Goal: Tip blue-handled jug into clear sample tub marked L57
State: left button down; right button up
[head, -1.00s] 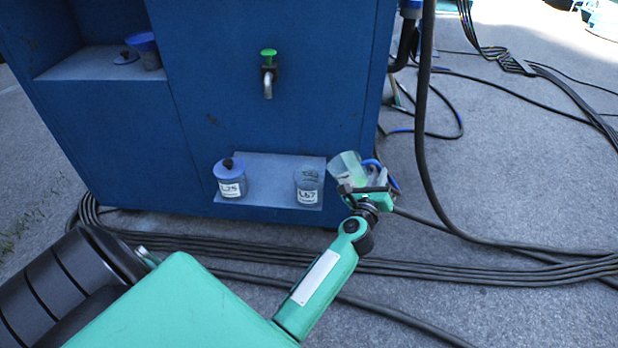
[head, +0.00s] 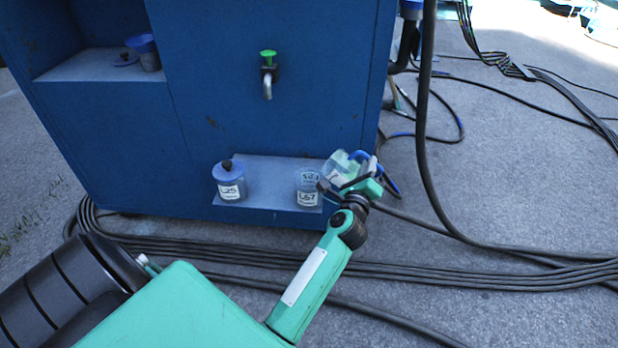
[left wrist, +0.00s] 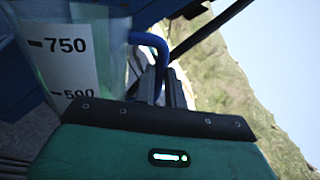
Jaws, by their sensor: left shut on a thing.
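The clear jug (head: 342,167) with a blue handle is held by my left gripper (head: 357,179), tilted to the left with its mouth close to the clear tub marked L57 (head: 308,188). The jug's lower part is partly hidden by the gripper. In the left wrist view the jug (left wrist: 70,45) shows 750 and 500 marks, and its blue handle (left wrist: 150,42) runs down to the jaws (left wrist: 165,88). The L57 tub stands upright and open on the low shelf. I cannot tell whether liquid is flowing. My right gripper is not in view.
A tub marked L25 (head: 230,181) with a blue lid stands left of L57 on the grey shelf (head: 270,170). A tap (head: 267,75) with a green top is above. Thick black cables (head: 440,270) cross the ground in front.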

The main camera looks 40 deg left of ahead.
aim_at(341, 161)
pick_arm(q)
jog(key=shift+s+a+r+n+y, duration=0.2)
jog(key=shift+a+r+n, duration=0.15)
jog(key=shift+r+n, duration=0.3)
jog(key=shift+s+a+r+n+y, duration=0.1)
jog(key=shift+a+r+n+y, duration=0.15)
jog(key=shift+r+n, duration=0.4)
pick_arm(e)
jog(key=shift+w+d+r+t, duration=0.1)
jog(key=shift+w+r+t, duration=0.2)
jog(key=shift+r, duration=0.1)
pick_arm(q)
jog(key=shift+s+a+r+n, duration=0.3)
jog(key=shift+a+r+n, duration=0.5)
jog(key=shift+n, duration=0.3)
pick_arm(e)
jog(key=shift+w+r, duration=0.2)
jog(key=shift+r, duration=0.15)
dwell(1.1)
